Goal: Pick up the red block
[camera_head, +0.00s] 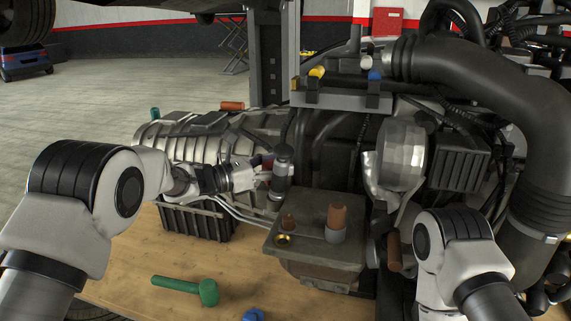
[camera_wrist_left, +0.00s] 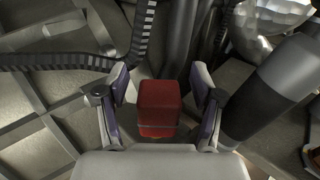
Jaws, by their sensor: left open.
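The red block (camera_wrist_left: 159,108) stands between the two fingers of my left gripper (camera_wrist_left: 160,90) in the left wrist view. The fingers are spread, one on each side of the block, with gaps showing, so they do not appear to grip it. In the head view my left gripper (camera_head: 250,174) reaches in from the left beside the engine, near a dark cylinder (camera_head: 283,168). The block is mostly hidden there behind the gripper and engine parts. My right arm shows at the lower right, but its gripper is out of view.
The ribbed engine housing (camera_head: 190,140) lies behind my left gripper. A thick black hose (camera_head: 500,85) curves at the right. A grey box (camera_head: 318,240) with a brown peg (camera_head: 337,217) stands in front. A green bolt-shaped part (camera_head: 190,288) and a blue part (camera_head: 253,314) lie on the wooden table.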

